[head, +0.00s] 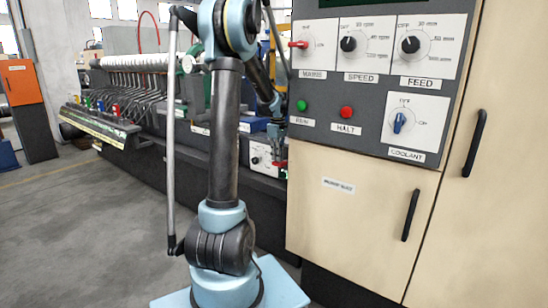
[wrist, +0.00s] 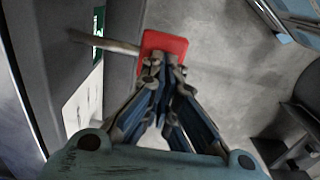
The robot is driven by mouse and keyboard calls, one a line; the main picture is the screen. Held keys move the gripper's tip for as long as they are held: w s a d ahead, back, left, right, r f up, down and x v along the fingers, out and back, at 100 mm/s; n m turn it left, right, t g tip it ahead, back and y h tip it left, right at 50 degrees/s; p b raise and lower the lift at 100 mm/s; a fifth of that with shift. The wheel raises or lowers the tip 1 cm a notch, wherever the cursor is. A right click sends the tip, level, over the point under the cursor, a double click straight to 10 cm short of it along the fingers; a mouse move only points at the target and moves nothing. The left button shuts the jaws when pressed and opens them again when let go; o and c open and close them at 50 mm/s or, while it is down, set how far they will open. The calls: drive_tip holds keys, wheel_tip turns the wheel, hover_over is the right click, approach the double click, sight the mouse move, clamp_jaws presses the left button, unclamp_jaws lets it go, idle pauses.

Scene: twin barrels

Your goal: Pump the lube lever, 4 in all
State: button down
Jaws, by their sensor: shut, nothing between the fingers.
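A lever with a red grip (wrist: 165,42) and a pale metal rod (wrist: 98,40) shows in the wrist view. I take it to be the lube lever, but I see no readable label on it. A small red part (head: 281,164) beside the white panel in the head view looks like the same grip. My gripper (wrist: 163,66) is shut and empty, with its fingertips right at the near edge of the red grip. I cannot tell whether they touch it. In the head view my gripper (head: 277,135) is small, just above the red part.
A beige cabinet with a control panel (head: 372,80) stands close on the right. A long machine (head: 150,110) with rows of hoses runs behind my arm. A small white panel with a knob (head: 261,156) is beside the lever. The grey floor (head: 90,220) at left is clear.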

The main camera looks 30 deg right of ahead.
sight(275, 162)
drive_tip(key=shift+f, duration=0.1)
drive_tip(key=shift+s+a+f+t+h, duration=0.15)
drive_tip(key=shift+a+f+t+h, duration=0.2)
drive_tip(key=shift+f+h, duration=0.3)
drive_tip(key=shift+a+f+t+h, duration=0.25)
drive_tip(key=shift+f+h, duration=0.5)
drive_tip(key=shift+f, duration=0.1)
drive_tip(key=shift+s+f+t+h, duration=0.1)
drive_tip(key=shift+f+t+h, duration=0.3)
drive_tip(key=shift+f+h, duration=0.55)
drive_tip(key=shift+a+r, duration=0.3)
drive_tip(key=shift+r, duration=0.2)
drive_tip(key=v, duration=1.2)
drive_tip(key=shift+d+r, duration=0.2)
drive_tip(key=shift+r, duration=0.3)
